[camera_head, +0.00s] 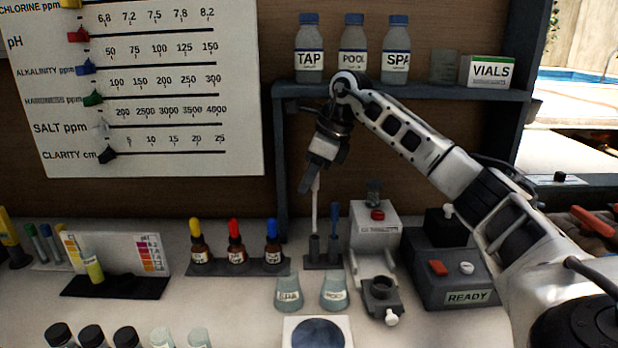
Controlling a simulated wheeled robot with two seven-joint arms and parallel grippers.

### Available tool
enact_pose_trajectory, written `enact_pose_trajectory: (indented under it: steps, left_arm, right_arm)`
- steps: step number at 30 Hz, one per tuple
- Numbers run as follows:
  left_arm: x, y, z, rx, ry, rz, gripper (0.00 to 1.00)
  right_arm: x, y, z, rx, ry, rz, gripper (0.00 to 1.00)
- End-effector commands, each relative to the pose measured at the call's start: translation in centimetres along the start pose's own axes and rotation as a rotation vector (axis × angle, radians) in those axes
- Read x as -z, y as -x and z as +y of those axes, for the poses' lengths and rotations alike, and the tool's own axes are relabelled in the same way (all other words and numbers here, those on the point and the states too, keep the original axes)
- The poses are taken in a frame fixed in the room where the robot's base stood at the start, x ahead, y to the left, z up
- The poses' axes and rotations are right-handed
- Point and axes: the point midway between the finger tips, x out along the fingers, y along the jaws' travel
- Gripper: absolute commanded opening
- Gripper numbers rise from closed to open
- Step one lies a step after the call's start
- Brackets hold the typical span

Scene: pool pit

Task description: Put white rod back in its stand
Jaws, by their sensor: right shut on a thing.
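The white rod (315,212) stands close to upright below my right gripper (314,182). My right gripper points down and is shut on the rod's upper end. The dark stand (322,264) is on the counter beneath it, with two short holders. The rod's lower end meets the top of the left holder (314,246) in the picture. I cannot tell whether it is inside the holder or just above it. A dark blue rod (335,218) stands in the right holder. My left gripper is not in view.
Dropper bottles (235,247) in a rack stand left of the stand. A white device (375,224) and a dark box marked READY (455,285) stand to its right. Two beakers (288,294) are in front. A shelf (420,92) with bottles is above.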

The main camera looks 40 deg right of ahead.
Motion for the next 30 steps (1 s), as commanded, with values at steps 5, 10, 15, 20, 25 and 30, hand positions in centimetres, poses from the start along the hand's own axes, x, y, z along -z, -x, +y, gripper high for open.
enact_pose_trajectory:
  steps: [5,10,15,20,25,30]
  left_arm:
    - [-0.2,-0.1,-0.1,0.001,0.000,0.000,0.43]
    - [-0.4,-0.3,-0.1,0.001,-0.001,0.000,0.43]
    - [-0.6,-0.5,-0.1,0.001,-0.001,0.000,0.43]
    - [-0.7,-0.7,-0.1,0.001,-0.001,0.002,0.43]
    - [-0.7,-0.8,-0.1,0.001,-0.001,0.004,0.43]
    - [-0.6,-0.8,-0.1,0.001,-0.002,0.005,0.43]
  right_arm:
    - [0.2,-0.3,0.0,0.000,0.000,0.001,0.00]
    - [0.4,-0.8,0.0,0.000,0.000,0.001,0.00]
    - [0.6,-1.3,0.0,0.000,0.000,0.001,0.00]
    - [0.8,-1.8,0.0,0.000,0.000,0.001,0.00]
    - [0.8,-2.0,0.0,0.000,0.000,0.000,0.00]
    - [0.8,-2.0,0.0,0.000,0.000,0.000,0.00]
